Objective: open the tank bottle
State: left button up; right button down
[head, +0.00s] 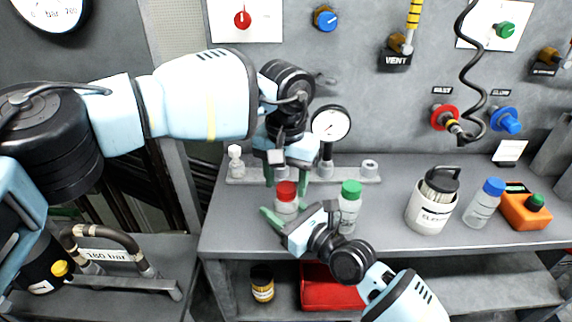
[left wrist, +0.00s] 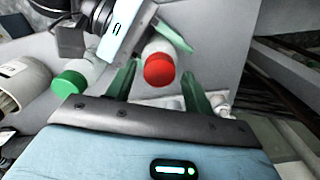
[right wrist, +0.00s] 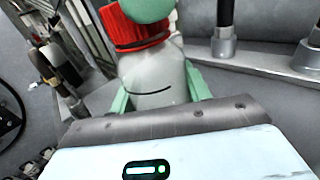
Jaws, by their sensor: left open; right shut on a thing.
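A clear bottle with a red cap (head: 286,191) stands upright near the front left of the bench shelf. My right gripper (head: 290,213) is shut on its body; in the right wrist view the grey-white bottle body (right wrist: 152,85) sits between the green fingers. My left gripper (head: 287,178) is open just above the red cap, pointing down. In the left wrist view the red cap (left wrist: 159,69) lies between its spread fingers, with gaps on both sides. The cap is on the bottle. No label naming the bottle is readable.
A green-capped bottle (head: 350,192) stands close to the right of my right gripper. A white canister (head: 431,206), a blue-capped bottle (head: 484,203) and an orange box (head: 526,208) are farther right. A gauge (head: 330,124) and a pipe rail (head: 240,174) stand behind.

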pick_arm(q)
jog(key=shift+f, duration=0.4)
